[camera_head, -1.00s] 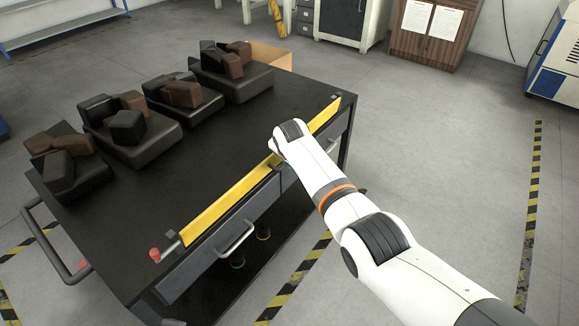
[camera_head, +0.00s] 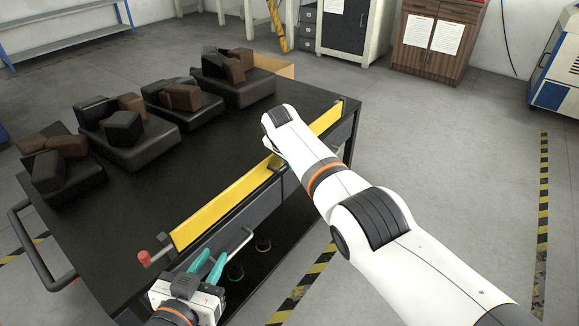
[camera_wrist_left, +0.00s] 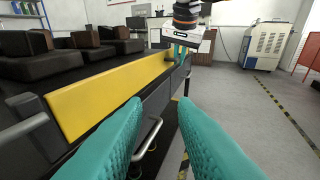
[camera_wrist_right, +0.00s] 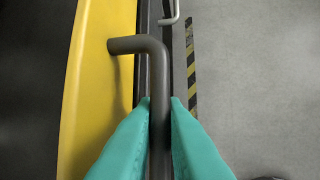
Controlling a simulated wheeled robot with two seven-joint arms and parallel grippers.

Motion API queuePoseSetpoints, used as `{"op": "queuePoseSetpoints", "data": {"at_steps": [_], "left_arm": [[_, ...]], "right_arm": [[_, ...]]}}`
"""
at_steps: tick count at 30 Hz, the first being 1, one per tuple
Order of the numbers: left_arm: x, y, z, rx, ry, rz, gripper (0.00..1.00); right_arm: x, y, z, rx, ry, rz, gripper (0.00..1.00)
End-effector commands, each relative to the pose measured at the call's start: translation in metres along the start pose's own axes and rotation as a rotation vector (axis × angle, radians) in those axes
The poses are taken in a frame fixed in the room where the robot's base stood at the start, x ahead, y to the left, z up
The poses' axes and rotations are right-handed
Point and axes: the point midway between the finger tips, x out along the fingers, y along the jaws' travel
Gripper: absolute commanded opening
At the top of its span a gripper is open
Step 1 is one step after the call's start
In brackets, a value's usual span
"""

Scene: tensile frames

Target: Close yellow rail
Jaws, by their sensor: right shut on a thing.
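The yellow rail (camera_head: 225,205) is a long flat bar along the near edge of the black cart top. It also shows in the left wrist view (camera_wrist_left: 105,92) and at the left of the right wrist view (camera_wrist_right: 95,90). My right gripper (camera_wrist_right: 160,103) is shut on a bent dark grey handle (camera_wrist_right: 150,46) beside the rail. In the head view my own right arm mostly hides that gripper. My left gripper (camera_head: 211,260) has its teal fingers apart and empty, near the rail's left end and outside the cart's edge; it also shows in the left wrist view (camera_wrist_left: 157,105).
Several dark trays with black and brown blocks (camera_head: 126,128) stand along the far side of the cart top (camera_head: 150,200). A red knob (camera_head: 144,257) sits by the rail's left end. A drawer handle (camera_head: 240,243) juts out below the rail. The floor to the right is open.

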Motion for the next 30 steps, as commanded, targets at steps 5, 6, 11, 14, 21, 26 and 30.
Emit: {"op": "queuePoseSetpoints", "data": {"at_steps": [5,6,11,14,21,26,30], "left_arm": [[0.002,-0.002,0.013,-0.001,-0.088,-0.006,0.25],[0.002,-0.003,0.015,-0.001,-0.097,-0.006,0.25],[0.002,-0.003,0.018,-0.002,-0.116,-0.007,0.25],[0.002,-0.003,0.018,-0.002,-0.116,-0.007,0.25],[0.002,-0.003,0.018,-0.002,-0.115,-0.007,0.25],[0.002,-0.003,0.018,-0.002,-0.115,-0.007,0.25],[0.002,-0.003,0.018,-0.002,-0.115,-0.007,0.25]], "right_arm": [[0.002,-0.001,-0.001,-0.002,0.002,-0.010,0.00],[0.001,-0.001,-0.001,-0.003,0.002,-0.011,0.00],[0.000,0.000,0.000,-0.003,0.002,-0.011,0.00],[0.000,0.000,0.000,-0.003,0.002,-0.011,0.00],[0.000,0.001,0.000,-0.003,0.001,-0.009,0.21],[0.000,0.001,0.000,-0.003,0.001,-0.009,0.32],[0.000,0.001,0.000,-0.003,0.000,-0.009,0.32]]}}
